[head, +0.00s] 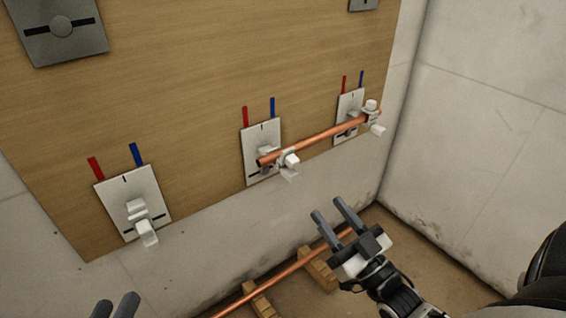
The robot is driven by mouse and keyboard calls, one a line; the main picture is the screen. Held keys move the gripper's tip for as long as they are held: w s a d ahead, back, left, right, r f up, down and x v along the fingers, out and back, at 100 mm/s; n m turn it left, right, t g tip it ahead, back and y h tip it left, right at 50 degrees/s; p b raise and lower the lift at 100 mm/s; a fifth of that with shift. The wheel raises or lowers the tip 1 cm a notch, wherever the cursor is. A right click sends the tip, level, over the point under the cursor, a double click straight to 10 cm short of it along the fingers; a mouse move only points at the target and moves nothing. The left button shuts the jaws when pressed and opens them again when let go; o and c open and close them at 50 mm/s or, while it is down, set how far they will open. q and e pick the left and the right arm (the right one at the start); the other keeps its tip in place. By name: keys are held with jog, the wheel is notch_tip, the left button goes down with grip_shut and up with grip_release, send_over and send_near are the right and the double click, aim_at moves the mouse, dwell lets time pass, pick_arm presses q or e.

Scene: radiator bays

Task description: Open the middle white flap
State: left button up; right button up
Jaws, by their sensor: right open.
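The middle white plate (252,139) is on the wooden board. A bracket holds the left end of a copper pipe (325,135) there. The middle white flap (289,174) shows as a small pale piece sticking out just below the pipe, beside a white knob-like part (291,160); whether it is latched is too small to tell. My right gripper (333,210) is open and empty, below and to the right of the flap, apart from it. Only the dark fingertips of my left gripper (115,307) show at the bottom left edge; their opening is unclear.
The left white plate (112,196) has its own bracket and flap (147,233), with no pipe. The right bracket's flap (378,128) is near the corner wall. Another copper pipe (290,270) lies on wooden blocks (319,274) on the floor below.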

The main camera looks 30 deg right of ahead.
jog(key=b, duration=0.2)
send_near(289, 155)
jog(key=x, duration=0.3)
jog(key=shift+w, duration=0.25)
jog(key=b+x, duration=0.1)
jog(key=x, duration=0.6)
pick_arm(q)
jog(key=r+t, duration=0.1)
jog(key=w+r+m+t, duration=0.1)
jog(key=w+r+m+t+h, duration=0.1)
jog(key=r, duration=0.1)
jog(key=shift+a, duration=0.25)
